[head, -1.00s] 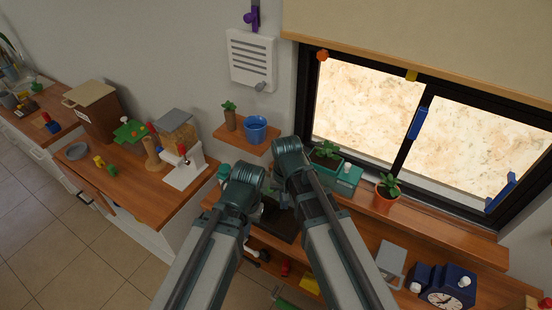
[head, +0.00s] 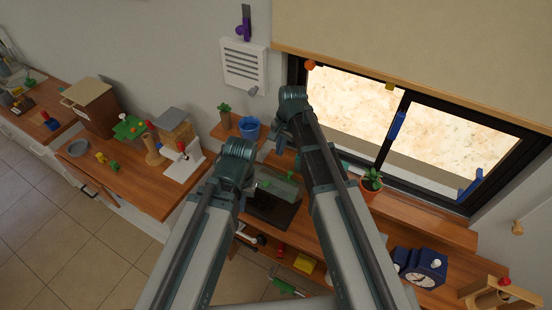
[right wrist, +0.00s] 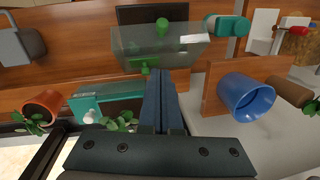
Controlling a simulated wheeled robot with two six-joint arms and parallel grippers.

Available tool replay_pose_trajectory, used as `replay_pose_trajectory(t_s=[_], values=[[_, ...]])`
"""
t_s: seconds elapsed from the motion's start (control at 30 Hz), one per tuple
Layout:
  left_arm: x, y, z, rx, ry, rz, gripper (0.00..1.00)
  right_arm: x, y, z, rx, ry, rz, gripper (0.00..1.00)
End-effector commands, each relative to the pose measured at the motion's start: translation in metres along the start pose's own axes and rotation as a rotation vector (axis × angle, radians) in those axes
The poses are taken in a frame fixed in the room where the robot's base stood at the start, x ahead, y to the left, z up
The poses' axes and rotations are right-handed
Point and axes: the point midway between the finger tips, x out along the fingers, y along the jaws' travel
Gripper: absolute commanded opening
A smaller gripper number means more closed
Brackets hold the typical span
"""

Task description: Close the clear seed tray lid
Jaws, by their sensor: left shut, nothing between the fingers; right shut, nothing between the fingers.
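The seed tray (head: 270,213) is a dark, low tray on the wooden bench, below and between my arms in the head view. Its clear lid (head: 284,188) stands raised at the tray's wall side, with green parts on it. The right wrist view shows the lid (right wrist: 160,46) open, with a green knob (right wrist: 162,25) and the dark tray (right wrist: 150,13) beyond it. My right gripper (right wrist: 162,74) is shut and empty, its tips just short of the lid's near edge; contact cannot be told.
In the right wrist view, a teal box (right wrist: 108,100) and orange plant pot (right wrist: 41,106) stand left of my fingers. A blue bucket (right wrist: 247,95) on a small shelf is to the right. In the head view, a blue clock (head: 420,266) stands on the bench at right.

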Motion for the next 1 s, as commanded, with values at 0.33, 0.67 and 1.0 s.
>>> replay_pose_trajectory(t_s=[0.33, 0.67, 1.0], values=[[0.039, 0.003, -0.003, 0.02, 0.001, -0.002, 0.0, 0.04, 0.001, 0.0, -0.001, 0.0, 0.0, 0.0], [0.084, 0.007, -0.006, 0.027, 0.003, -0.003, 0.0, 0.086, 0.001, 0.0, -0.002, 0.0, 0.0, 0.0], [0.12, 0.01, -0.008, 0.023, 0.005, -0.003, 0.0, 0.123, 0.001, 0.024, -0.004, 0.0, 0.0, 0.0]])
